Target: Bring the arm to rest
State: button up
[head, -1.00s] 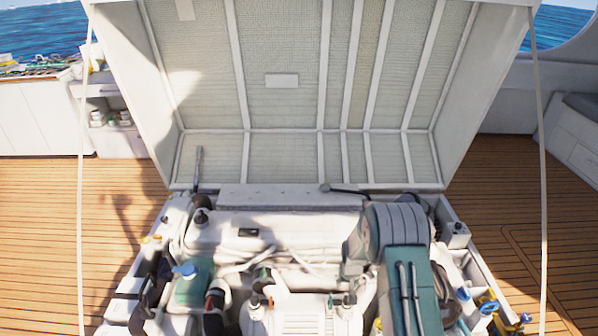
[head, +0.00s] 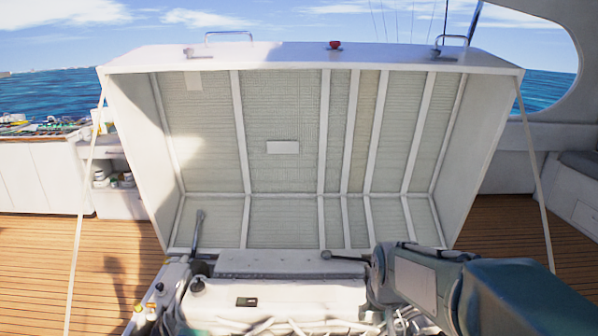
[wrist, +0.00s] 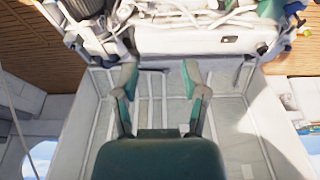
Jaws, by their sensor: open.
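My gripper (wrist: 157,76) shows in the wrist view with its two teal and grey fingers spread apart and nothing between them. It is in front of the ribbed inside of the raised hatch lid (wrist: 248,120), which appears upside down there. In the head view my arm (head: 520,296) shows at the lower right, over the right part of the engine bay. My gripper cannot be made out in the head view.
The white engine (head: 290,291) with hoses lies below the open hatch lid (head: 300,58). A stay line (head: 536,175) runs down each side of the lid. A counter (head: 40,178) with small items stands at left. Wooden deck (head: 60,240) is clear on the left.

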jog(key=s+r+t, duration=0.1)
jog(key=s+r, duration=0.2)
jog(key=s, duration=0.7)
jog(key=s+r, duration=0.4)
jog(key=s, duration=0.6)
jog(key=shift+s+r+t, duration=0.15)
jog(key=shift+s+t, duration=0.1)
jog(key=shift+t, duration=0.15)
